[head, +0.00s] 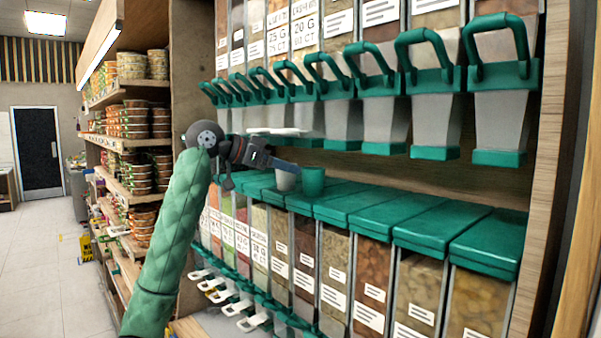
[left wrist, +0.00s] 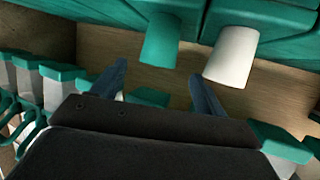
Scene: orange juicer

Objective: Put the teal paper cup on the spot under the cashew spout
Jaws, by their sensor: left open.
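The teal paper cup (head: 313,182) stands upright on the teal lids of the lower bin row, just right of a white cup (head: 286,180). In the left wrist view the teal cup (left wrist: 160,42) lies beyond the fingertips, roughly in line with the gap between them. The white cup (left wrist: 231,56) is right of that gap. My left gripper (head: 288,166) is open and empty, close to the cups; its fingers also show in the left wrist view (left wrist: 158,72). Teal-framed spouts (head: 380,110) hang above; I cannot tell which is cashew. My right gripper is out of view.
Teal bin lids (head: 385,212) to the right of the cups are clear. The hanging spouts and their handles (head: 420,45) leave a limited gap above the lids. Shelves of stacked tubs (head: 140,120) stand left, with open floor (head: 45,260) beyond.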

